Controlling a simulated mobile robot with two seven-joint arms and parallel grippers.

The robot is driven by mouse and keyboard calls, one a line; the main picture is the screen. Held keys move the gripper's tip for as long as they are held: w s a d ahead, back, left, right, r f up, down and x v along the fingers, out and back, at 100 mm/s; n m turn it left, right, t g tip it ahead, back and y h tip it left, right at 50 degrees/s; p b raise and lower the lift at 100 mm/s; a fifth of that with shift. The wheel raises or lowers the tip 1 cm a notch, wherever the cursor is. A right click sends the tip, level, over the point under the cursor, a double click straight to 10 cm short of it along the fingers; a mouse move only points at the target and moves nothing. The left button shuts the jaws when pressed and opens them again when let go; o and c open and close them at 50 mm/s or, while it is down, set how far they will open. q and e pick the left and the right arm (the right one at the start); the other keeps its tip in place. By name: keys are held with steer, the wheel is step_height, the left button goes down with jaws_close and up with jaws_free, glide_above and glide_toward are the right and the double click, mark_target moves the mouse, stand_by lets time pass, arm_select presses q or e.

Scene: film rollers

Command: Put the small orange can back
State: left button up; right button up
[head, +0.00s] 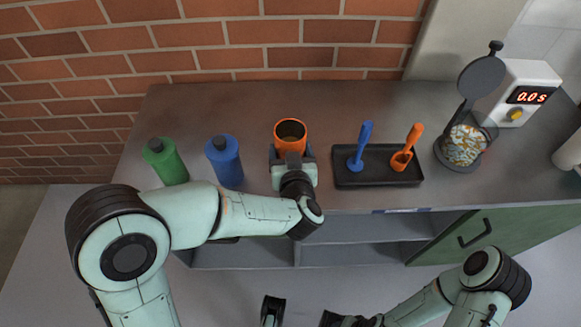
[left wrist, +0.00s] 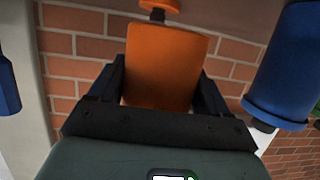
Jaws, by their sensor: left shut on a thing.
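In the left wrist view the orange can (left wrist: 165,68) fills the space between the two dark fingers of my left gripper (left wrist: 163,85). I cannot tell whether the can touches the counter. My right gripper (head: 298,317) is at the bottom edge of the head view, away from the counter, with its two fingers apart and nothing between them.
A green bottle (head: 166,161) and a blue bottle (head: 224,161) stand left of the can. A black tray (head: 350,180) with a blue scoop (head: 361,146) and an orange scoop (head: 407,148) is to its right. Further right are a container of pieces (head: 463,146) and a timer (head: 527,95).

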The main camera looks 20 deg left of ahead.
arm_select(q)
steer(key=shift+f+b, duration=0.8)
steer(key=shift+f, duration=1.8)
steer(key=shift+f, duration=0.15)
steer(key=o, duration=1.4)
steer(key=shift+c, duration=0.2)
steer(key=shift+s+d+r, duration=0.15)
steer(key=shift+s+r, duration=0.15)
steer(key=p+v, duration=0.2)
steer(key=v, duration=0.9)
steer(key=shift+s, duration=0.15)
